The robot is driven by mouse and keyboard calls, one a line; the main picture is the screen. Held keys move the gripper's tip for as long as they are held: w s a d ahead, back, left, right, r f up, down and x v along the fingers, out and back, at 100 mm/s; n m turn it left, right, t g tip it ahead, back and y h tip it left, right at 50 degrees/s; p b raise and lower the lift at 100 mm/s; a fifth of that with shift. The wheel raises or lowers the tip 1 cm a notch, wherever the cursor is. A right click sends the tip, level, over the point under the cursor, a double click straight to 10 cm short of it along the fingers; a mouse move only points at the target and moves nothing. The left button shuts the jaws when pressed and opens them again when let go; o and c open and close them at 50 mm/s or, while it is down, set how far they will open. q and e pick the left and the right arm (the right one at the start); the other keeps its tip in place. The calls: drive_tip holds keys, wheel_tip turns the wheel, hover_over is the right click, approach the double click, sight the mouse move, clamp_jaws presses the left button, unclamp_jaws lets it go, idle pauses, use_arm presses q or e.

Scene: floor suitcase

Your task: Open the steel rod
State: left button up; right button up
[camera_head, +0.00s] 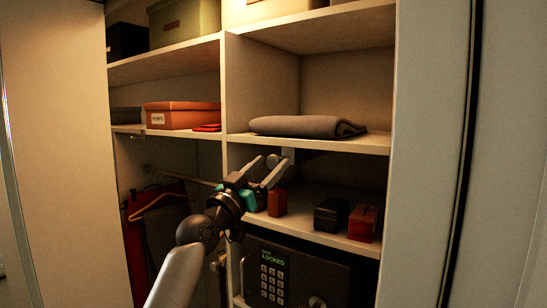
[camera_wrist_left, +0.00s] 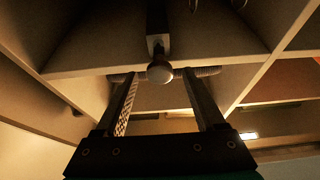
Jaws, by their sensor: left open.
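My left gripper (camera_head: 277,166) is open and empty, reaching up just below the middle shelf inside the closet. In the left wrist view its two fingers are spread, with a round metal knob (camera_wrist_left: 160,72) showing between their tips. The knob appears to be the end of the steel rod; a dark bar (camera_wrist_left: 158,25) with a pale end runs back behind it under the shelf. I cannot tell whether the fingers touch the knob. In the head view a small pale fitting (camera_head: 288,154) shows under the shelf, mostly behind the fingers. My right gripper is not in view.
A folded grey cloth (camera_head: 308,127) lies on the shelf above. Below are a red box (camera_head: 277,202), a black box (camera_head: 331,214) and a dark red box (camera_head: 363,222). A safe (camera_head: 272,277) reading LOCKED sits underneath. A hanger (camera_head: 158,203) hangs at left, beyond the divider.

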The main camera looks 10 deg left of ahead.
use_arm(q)
drive_tip(key=shift+x, duration=1.25)
clamp_jaws()
idle(0.7)
